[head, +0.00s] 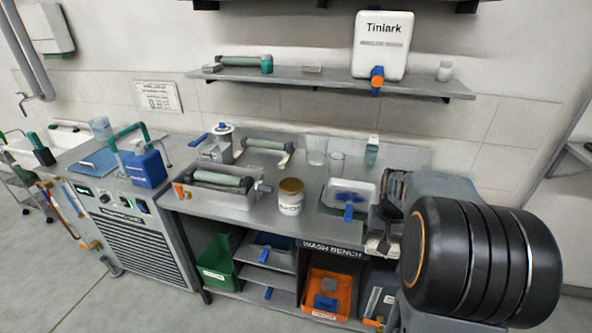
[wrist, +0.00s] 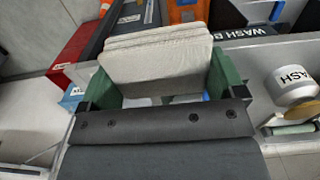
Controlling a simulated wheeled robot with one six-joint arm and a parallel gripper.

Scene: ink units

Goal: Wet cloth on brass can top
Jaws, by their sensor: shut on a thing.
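My gripper (wrist: 162,88) is shut on a folded pale grey cloth (wrist: 155,62), with a green finger on each side of it. In the head view a pale piece, apparently the cloth (head: 378,246), shows below the dark end of my arm, near the bench's front edge. My arm hides much of the gripper there. A white can with a brass lid (head: 291,186) stands upright on the bench, left of my gripper, its top bare. A white can marked WASH (wrist: 290,84) shows at the right of the wrist view, apart from the cloth.
Left of the can is a metal tray (head: 218,199) with a green roller. Right of it is a white tray (head: 349,195) with a blue-handled tool. Glasses (head: 317,150) stand behind. A shelf (head: 330,82) overhangs the back. An orange bin (head: 328,292) sits below.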

